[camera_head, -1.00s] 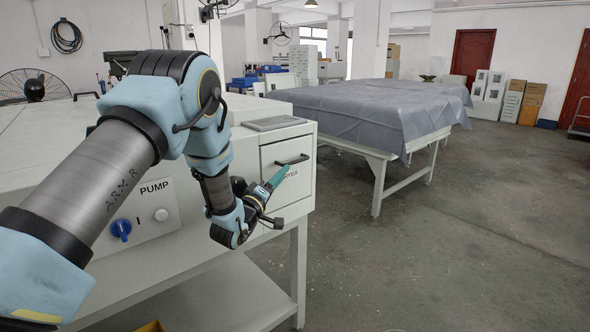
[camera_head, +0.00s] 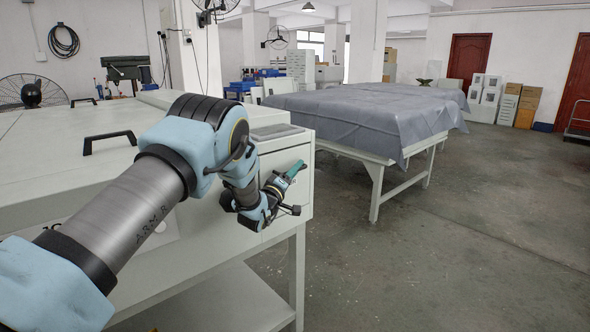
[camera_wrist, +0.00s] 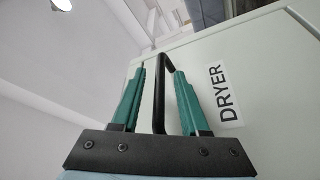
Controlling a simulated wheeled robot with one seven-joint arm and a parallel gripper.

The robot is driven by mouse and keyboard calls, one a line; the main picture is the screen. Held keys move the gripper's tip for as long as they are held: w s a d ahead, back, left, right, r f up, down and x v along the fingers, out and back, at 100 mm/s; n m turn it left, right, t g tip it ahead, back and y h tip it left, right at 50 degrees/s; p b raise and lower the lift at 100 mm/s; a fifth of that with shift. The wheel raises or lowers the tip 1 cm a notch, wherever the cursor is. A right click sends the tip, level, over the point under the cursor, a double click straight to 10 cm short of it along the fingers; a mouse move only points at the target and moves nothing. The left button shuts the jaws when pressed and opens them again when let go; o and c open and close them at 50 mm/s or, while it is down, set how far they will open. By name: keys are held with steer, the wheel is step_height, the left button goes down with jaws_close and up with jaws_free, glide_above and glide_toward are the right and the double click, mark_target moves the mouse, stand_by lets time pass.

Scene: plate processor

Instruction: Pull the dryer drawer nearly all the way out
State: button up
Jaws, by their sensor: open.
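The dryer drawer (camera_wrist: 262,62) is a pale panel with a black "DRYER" label in the wrist view. In the head view its front (camera_head: 277,160) is at the right end of the white machine and looks closed. Its black bar handle (camera_wrist: 159,95) stands out from the panel. My gripper (camera_wrist: 158,72) is open, with one green finger on each side of the handle and visible space on both sides. In the head view my gripper (camera_head: 298,168) is at the drawer front and hides the handle.
The white machine (camera_head: 60,150) has black lid handles (camera_head: 110,140) on top and a lower shelf (camera_head: 220,298). A table under a grey cloth (camera_head: 370,112) stands behind and to the right. The grey floor (camera_head: 420,260) to the right of the drawer is clear.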

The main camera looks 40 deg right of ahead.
jaws_close()
stand_by(0.4)
stand_by(1.1)
